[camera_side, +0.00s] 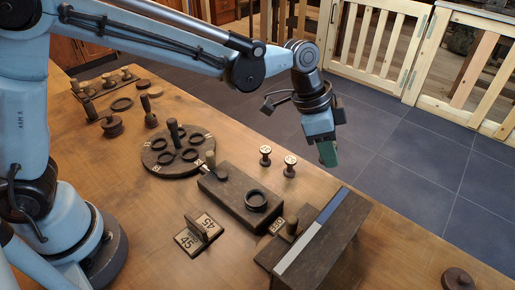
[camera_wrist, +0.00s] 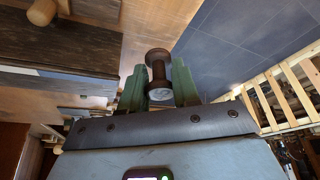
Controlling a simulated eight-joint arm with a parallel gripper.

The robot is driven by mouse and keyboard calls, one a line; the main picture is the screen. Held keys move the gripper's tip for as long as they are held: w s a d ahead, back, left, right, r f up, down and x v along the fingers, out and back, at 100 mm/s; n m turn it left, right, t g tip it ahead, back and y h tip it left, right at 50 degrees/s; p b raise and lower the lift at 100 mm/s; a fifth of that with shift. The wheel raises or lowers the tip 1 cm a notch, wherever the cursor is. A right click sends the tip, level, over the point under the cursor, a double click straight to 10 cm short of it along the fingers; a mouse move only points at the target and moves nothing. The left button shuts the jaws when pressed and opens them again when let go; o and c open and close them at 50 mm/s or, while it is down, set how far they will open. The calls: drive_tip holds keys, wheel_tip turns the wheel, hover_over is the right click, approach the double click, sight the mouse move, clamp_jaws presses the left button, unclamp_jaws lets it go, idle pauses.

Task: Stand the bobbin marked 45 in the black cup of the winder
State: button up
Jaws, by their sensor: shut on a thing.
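My gripper (camera_side: 328,153) is raised above the far edge of the table, its green fingers pointing down. In the wrist view the fingers (camera_wrist: 158,88) are shut on a dark brown bobbin (camera_wrist: 157,70) with a pale end disc; its mark is too small to read. The side view does not show this bobbin clearly. A black ring-shaped cup (camera_side: 256,199) sits on a dark wooden block (camera_side: 228,190) with a crank-like handle, apparently the winder. The cup looks empty and is left of and below my gripper in the side view.
Two pale-topped bobbins (camera_side: 265,155) (camera_side: 290,166) stand near the far edge. A round board (camera_side: 178,170) with several black rings is left. A stand marked 45 (camera_side: 198,235) and a dark block with a grey strip (camera_side: 325,235) are in front. A dark knob (camera_side: 457,279) lies right.

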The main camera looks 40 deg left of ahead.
drive_tip(key=s+a+r, duration=0.2)
drive_tip(key=s+a, duration=0.1)
drive_tip(key=s, duration=0.3)
hover_over(265, 199)
drive_tip(key=a, duration=0.2)
drive_tip(key=shift+s+d+f, duration=0.1)
drive_tip(key=shift+s+f, duration=0.05)
drive_tip(key=shift+f, duration=0.9)
drive_tip(key=shift+s+d+f, duration=0.1)
drive_tip(key=shift+s+f, duration=0.05)
drive_tip(key=shift+f, duration=0.9)
drive_tip(key=shift+s+f, duration=0.15)
drive_tip(key=shift+f, duration=0.9)
drive_tip(key=shift+f, duration=0.6)
drive_tip(key=o, duration=1)
drive_tip(key=shift+o, duration=0.2)
drive_tip(key=shift+r, duration=4.3)
